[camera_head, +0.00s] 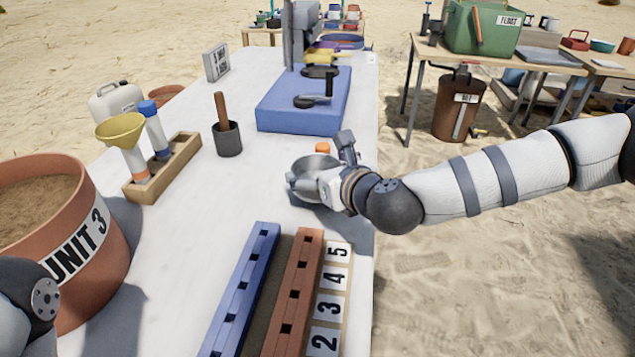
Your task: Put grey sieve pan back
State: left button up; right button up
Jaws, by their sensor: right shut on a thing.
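The grey sieve pan (310,163) is a round metallic pan at the middle of the white table, near its right edge. My right gripper (322,178) reaches in from the right and is shut on the pan. The wrist and fingers hide part of the pan's right side. I cannot tell whether the pan touches the table or is held just above it.
A mortar with pestle (228,138), a wooden tube rack (170,180) and a UNIT 3 pot (95,270) stand left. Numbered slotted rails (290,300) lie in front. A small orange item (322,147) is beside the gripper.

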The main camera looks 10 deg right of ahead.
jog(key=f, duration=0.2)
jog(key=shift+a+f, duration=0.2)
jog(key=shift+f, duration=0.1)
jog(key=shift+f, duration=0.2)
jog(key=o, duration=1.2)
jog(key=shift+o, duration=0.2)
